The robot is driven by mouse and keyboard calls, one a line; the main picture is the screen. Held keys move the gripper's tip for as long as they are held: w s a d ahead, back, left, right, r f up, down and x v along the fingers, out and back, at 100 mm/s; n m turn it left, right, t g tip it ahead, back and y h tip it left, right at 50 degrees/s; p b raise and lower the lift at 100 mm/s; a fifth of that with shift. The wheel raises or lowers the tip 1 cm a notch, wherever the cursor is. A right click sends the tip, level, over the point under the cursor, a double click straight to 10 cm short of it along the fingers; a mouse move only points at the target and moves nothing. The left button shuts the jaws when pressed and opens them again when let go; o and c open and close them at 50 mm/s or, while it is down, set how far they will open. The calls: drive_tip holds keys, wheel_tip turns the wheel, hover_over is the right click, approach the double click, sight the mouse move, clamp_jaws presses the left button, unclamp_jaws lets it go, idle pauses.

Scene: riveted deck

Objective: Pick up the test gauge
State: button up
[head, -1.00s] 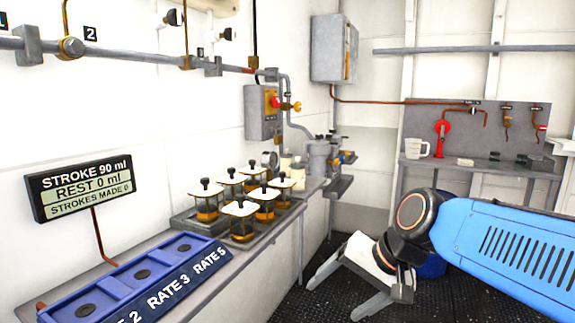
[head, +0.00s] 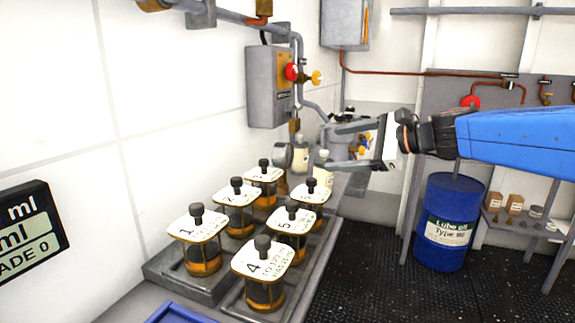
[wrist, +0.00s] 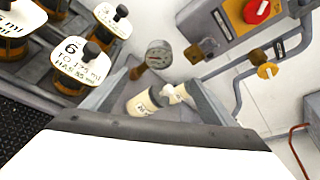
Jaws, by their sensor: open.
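The test gauge, a small round dial gauge (head: 283,155), stands at the far end of the bench near the wall in the head view. In the wrist view its pale dial (wrist: 158,54) faces the camera above the middle, with a brown fitting at its lower left. My gripper (head: 334,147) is open with nothing between its fingers. It points left toward the gauge, and the gauge is beyond its fingertips, apart from them. The gauge's lower part is hard to make out in the head view.
Pale bottles (head: 301,155) stand between the gauge and my gripper in the picture. Several numbered jars with knobbed lids (head: 264,258) fill trays in front. A grey valve box (head: 270,86) hangs on the wall above. A blue oil drum (head: 447,222) stands on the floor at right.

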approach(289, 155)
drive_tip(key=x, duration=0.5)
drive_tip(key=shift+w, duration=0.4)
drive_tip(key=shift+s+x, duration=0.2)
drive_tip(key=shift+x, duration=2.5)
drive_tip(key=shift+a+f, duration=0.1)
drive_tip(key=c, duration=1.3)
